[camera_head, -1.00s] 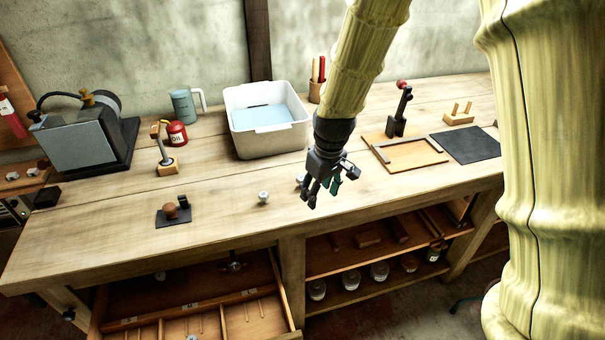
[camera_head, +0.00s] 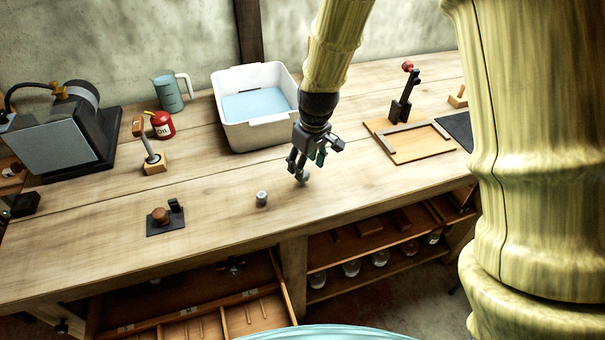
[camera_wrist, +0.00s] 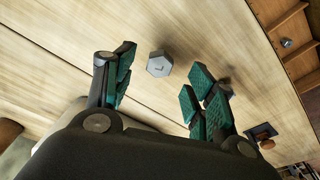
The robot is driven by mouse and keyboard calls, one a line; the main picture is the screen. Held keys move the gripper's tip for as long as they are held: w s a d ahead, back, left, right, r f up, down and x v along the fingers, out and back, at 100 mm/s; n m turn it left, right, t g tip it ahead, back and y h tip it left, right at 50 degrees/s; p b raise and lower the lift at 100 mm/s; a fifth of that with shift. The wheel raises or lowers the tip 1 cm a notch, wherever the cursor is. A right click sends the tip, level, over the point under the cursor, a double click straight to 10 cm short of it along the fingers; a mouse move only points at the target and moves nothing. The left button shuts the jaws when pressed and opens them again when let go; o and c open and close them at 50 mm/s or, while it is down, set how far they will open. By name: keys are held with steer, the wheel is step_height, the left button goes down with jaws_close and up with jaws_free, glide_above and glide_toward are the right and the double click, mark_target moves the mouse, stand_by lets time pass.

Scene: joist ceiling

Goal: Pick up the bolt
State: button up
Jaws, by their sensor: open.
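The bolt (camera_head: 305,177) is a small grey piece on the bench, partly hidden by my fingers in the head view. In the wrist view a grey hexagonal bolt head (camera_wrist: 159,64) shows in the gap between my fingers, a little beyond their tips. My gripper (camera_head: 299,172) points down over the bench beside the bolt. In the wrist view my gripper (camera_wrist: 162,85) is open and empty, with green-padded fingers to either side of the bolt head. I cannot tell how far its tips are above the wood.
Another small grey metal piece (camera_head: 262,199) stands left of my gripper. A black plate with a brown knob (camera_head: 163,224) lies farther left. A white tub (camera_head: 262,138) is behind, and a wooden board with a frame (camera_head: 408,150) is right.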

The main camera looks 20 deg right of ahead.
steer(key=shift+f, duration=0.5)
steer(key=shift+a+f, duration=0.1)
steer(key=shift+w+a+f+p, duration=0.1)
steer(key=shift+w+f+p, duration=0.1)
steer(key=shift+f+p, duration=0.4)
steer(key=shift+w+f+p, duration=0.2)
steer(key=shift+f+p, duration=0.2)
steer(key=shift+f, duration=0.25)
steer(key=shift+w+f+p, duration=0.15)
steer(key=shift+f+p, duration=0.2)
steer(key=shift+f, duration=0.85)
steer(key=c, duration=1.2)
